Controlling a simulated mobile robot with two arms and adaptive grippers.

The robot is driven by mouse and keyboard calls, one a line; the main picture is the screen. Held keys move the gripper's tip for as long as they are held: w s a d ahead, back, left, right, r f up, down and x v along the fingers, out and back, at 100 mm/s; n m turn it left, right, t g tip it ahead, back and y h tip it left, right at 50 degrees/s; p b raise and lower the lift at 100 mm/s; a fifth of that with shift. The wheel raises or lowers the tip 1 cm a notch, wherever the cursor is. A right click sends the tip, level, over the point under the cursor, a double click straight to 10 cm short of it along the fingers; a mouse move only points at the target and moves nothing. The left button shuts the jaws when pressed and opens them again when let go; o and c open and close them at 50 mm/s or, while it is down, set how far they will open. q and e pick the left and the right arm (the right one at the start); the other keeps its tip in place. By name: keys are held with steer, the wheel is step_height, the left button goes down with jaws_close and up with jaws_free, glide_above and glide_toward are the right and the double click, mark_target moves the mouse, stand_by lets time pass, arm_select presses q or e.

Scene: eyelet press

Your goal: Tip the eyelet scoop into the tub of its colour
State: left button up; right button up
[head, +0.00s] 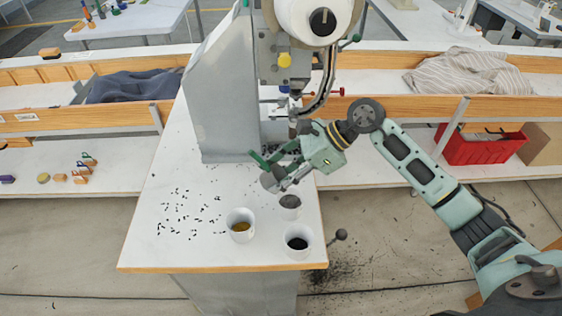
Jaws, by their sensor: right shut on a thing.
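My right gripper (274,168) hangs over the press table, shut on a small grey thing that looks like the scoop (268,182). One tub (240,234) has yellow-brown contents and stands at the left. One tub (298,250) with black contents stands at the front. My left gripper is out of view.
The eyelet press (225,95) rises behind the gripper. Small black bits (185,215) lie scattered on the white table (180,250), left of the tubs. A ball-ended lever (341,234) sticks out at the table's right side. A red bin (480,150) stands on the bench behind.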

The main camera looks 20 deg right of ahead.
steer(key=h+p, duration=0.3)
steer(key=p, duration=0.1)
steer(key=shift+w+a+r+g, duration=0.15)
steer(key=shift+a+g, duration=0.1)
steer(key=shift+g, duration=0.15)
steer(key=shift+a+f+g+h+p, duration=0.15)
steer(key=shift+f+h+p, duration=0.2)
steer(key=shift+h, duration=0.25)
steer(key=shift+f+g+h+p, duration=0.2)
steer(key=shift+h+p, duration=0.1)
steer(key=shift+h, duration=0.3)
steer(key=shift+a+f+g+h, duration=0.1)
steer(key=shift+f+g+h, duration=0.15)
steer(key=shift+f+h, duration=0.55)
steer(key=shift+f+g+h, duration=0.15)
steer(key=shift+g+h, duration=0.15)
steer(key=shift+h, duration=0.9)
